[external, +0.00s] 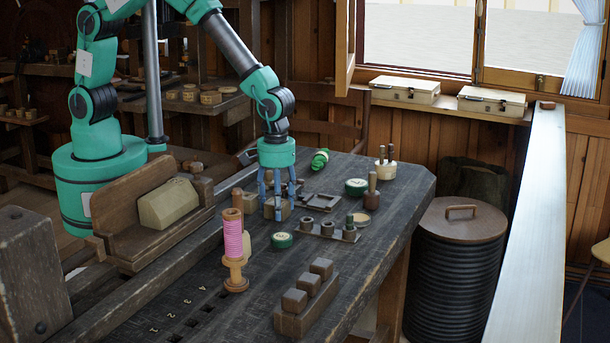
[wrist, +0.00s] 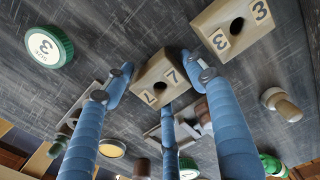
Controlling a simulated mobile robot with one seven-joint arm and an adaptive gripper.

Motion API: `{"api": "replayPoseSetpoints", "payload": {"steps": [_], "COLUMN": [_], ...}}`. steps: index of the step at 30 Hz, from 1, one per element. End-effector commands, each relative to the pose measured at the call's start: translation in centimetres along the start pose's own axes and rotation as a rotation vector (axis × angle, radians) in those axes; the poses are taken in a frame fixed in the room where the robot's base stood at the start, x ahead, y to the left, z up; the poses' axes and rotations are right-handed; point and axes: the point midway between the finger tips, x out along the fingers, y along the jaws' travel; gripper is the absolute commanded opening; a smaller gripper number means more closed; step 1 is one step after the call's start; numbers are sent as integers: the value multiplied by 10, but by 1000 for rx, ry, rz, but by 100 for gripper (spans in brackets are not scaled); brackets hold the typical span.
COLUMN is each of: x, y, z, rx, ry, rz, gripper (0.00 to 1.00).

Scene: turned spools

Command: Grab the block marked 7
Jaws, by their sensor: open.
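The block marked 7 (wrist: 160,80) is pale wood with a dark round hole and a 7 on two faces. It lies between the blue fingers of my gripper (wrist: 157,68) in the wrist view. In the external view my gripper (external: 277,206) points down over the workbench, with its fingers around the block (external: 277,212). The fingers are spread open. I cannot tell whether any finger touches the block. A similar block marked 3 (wrist: 233,28) sits close by, just beyond the right finger.
A green-lidded tin (external: 282,240) and an upright pink spool (external: 233,242) stand on the workbench (external: 370,255) near my gripper. A rack with three wooden cubes (external: 308,300) stands at the front. A holder with several pegs (external: 328,231) is to the right.

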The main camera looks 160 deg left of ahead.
Motion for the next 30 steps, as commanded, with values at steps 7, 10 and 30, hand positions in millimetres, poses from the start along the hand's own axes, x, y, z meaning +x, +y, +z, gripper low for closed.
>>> {"api": "replayPoseSetpoints", "payload": {"steps": [7,10,30], "x": [0,0,-31], "y": [0,0,0], "z": [0,0,0], "rx": [0,0,0], "ry": [0,0,0], "rz": [0,0,1], "gripper": [42,22,20]}}
